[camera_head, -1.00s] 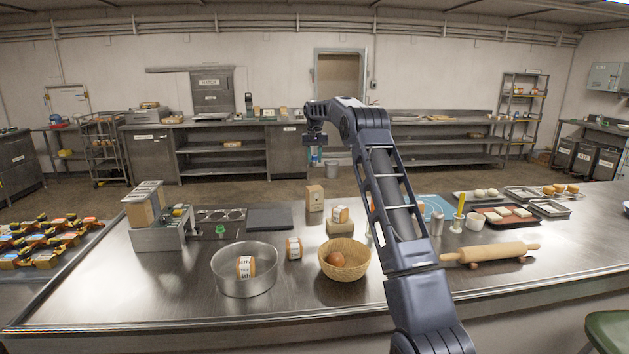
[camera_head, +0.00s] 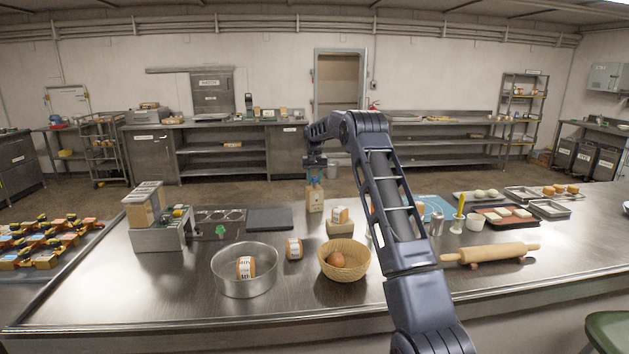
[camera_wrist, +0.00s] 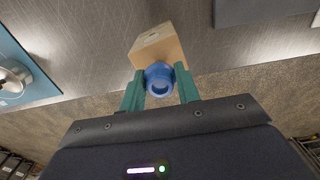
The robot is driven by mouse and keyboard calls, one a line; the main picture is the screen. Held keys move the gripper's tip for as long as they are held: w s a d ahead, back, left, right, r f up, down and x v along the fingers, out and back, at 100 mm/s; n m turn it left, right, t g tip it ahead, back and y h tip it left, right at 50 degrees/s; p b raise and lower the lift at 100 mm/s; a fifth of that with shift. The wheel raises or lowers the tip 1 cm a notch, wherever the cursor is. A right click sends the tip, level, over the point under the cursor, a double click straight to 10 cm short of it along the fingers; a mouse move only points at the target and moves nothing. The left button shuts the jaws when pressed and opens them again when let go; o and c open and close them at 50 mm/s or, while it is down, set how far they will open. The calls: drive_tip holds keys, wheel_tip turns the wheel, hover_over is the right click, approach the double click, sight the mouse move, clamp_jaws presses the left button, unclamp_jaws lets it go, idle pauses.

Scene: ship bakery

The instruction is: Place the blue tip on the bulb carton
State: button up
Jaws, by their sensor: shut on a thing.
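My gripper (camera_wrist: 160,88) has teal fingers shut on the blue tip (camera_wrist: 159,76), a short round blue piece with a hollow end facing the wrist camera. In the head view my gripper (camera_head: 315,178) is just over the tan upright carton (camera_head: 315,203), which seems to be the bulb carton. The same carton (camera_wrist: 158,42) shows beyond the blue tip in the wrist view, partly covered by it. I cannot tell whether the tip touches the carton top. The carton stands on the steel counter; its label is too small to read.
A dark flat slab (camera_head: 270,217) lies left of the carton. A blue mat (camera_head: 438,205) lies to the right.

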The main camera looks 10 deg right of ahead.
sight(314, 177)
drive_tip(key=o, duration=0.9)
drive_tip(key=shift+f, duration=0.1)
drive_tip(key=shift+o, duration=0.2)
wheel_tip(314, 177, up, 11)
drive_tip(key=s+d+r+t, duration=0.1)
drive_tip(key=s+d+r, duration=0.2)
drive_tip(key=s+r, duration=0.95)
drive_tip(key=s+d+r+t, duration=0.1)
drive_tip(key=s+d+r, duration=0.1)
drive_tip(key=s, duration=0.8)
drive_tip(key=s+d+r, duration=0.2)
drive_tip(key=s, duration=0.9)
drive_tip(key=s+d+f+t, duration=0.1)
drive_tip(key=s+f, duration=0.3)
drive_tip(key=s, duration=0.7)
drive_tip(key=s+d+f, duration=0.1)
drive_tip(key=s+f, duration=0.4)
drive_tip(key=s, duration=0.5)
drive_tip(key=s+d+f+t, duration=0.1)
drive_tip(key=s+f, duration=0.3)
drive_tip(key=s, duration=0.7)
drive_tip(key=shift+s+d+f+t, duration=0.3)
drive_tip(key=shift+d, duration=0.2)
